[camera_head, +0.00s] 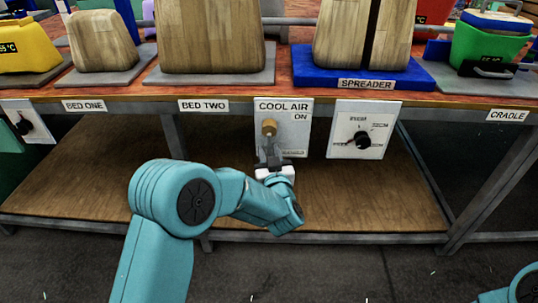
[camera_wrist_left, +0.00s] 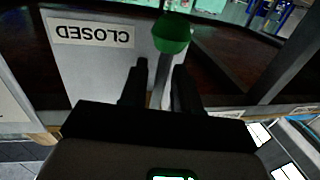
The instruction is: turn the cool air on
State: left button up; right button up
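The white COOL AIR panel (camera_head: 295,113), marked ON near its top right, hangs on the front edge of the bench in the head view. A lever with a tan knob (camera_head: 269,127) stands out from it. My left gripper (camera_head: 271,152) is just below the knob, in front of the panel. In the left wrist view, a grey lever stem with a green knob (camera_wrist_left: 172,33) rises between my open left fingers (camera_wrist_left: 160,70), with gaps beside it. My right gripper is out of view.
A dial panel (camera_head: 363,130) hangs right of COOL AIR. Another dial panel (camera_head: 27,121) is at far left. Wooden blocks, a blue SPREADER base (camera_head: 320,78) and a green press (camera_head: 484,45) stand on the bench. The lower wooden shelf (camera_head: 370,200) is bare.

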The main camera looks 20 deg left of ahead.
pick_arm(q)
grip_shut()
